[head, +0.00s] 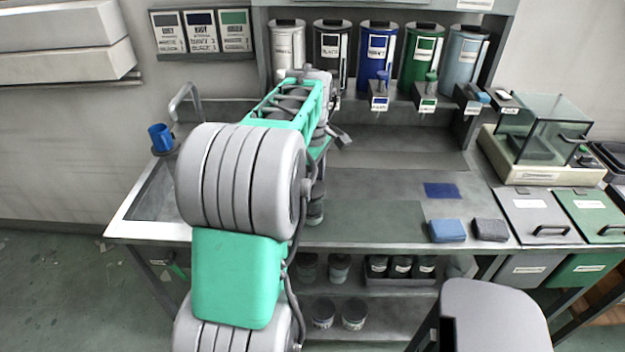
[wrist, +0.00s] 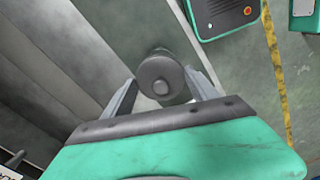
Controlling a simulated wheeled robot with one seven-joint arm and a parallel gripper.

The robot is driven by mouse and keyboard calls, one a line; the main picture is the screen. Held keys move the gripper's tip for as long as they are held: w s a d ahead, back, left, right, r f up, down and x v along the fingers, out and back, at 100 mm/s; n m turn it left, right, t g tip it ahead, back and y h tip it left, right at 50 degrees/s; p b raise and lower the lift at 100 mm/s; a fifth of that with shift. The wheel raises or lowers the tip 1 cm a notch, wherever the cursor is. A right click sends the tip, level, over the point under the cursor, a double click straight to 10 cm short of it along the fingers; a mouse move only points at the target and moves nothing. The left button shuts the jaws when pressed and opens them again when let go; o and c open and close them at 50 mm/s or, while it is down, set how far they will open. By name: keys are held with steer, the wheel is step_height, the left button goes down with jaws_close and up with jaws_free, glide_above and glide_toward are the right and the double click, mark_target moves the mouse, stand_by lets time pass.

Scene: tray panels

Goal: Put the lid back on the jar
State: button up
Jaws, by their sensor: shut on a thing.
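My gripper (wrist: 161,77) shows in the wrist view, with one finger on each side of a round dark grey piece, which looks like the lid (wrist: 155,70). It is shut on this piece.
Coloured canisters (head: 377,55) stand on the back shelf. A blue cup (head: 161,138) is at the bench's left end. A blue sponge (head: 447,231) and a dark sponge (head: 490,230) lie at the front right. A glass-cased balance (head: 535,140) stands at the right. The middle of the bench is mostly clear.

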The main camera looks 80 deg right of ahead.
steer(key=o, duration=1.6)
steer(key=shift+c, duration=0.2)
steer(key=shift+r+p, duration=2.85)
steer(key=shift+r, duration=0.7)
steer(key=shift+c, duration=0.3)
jaws_close()
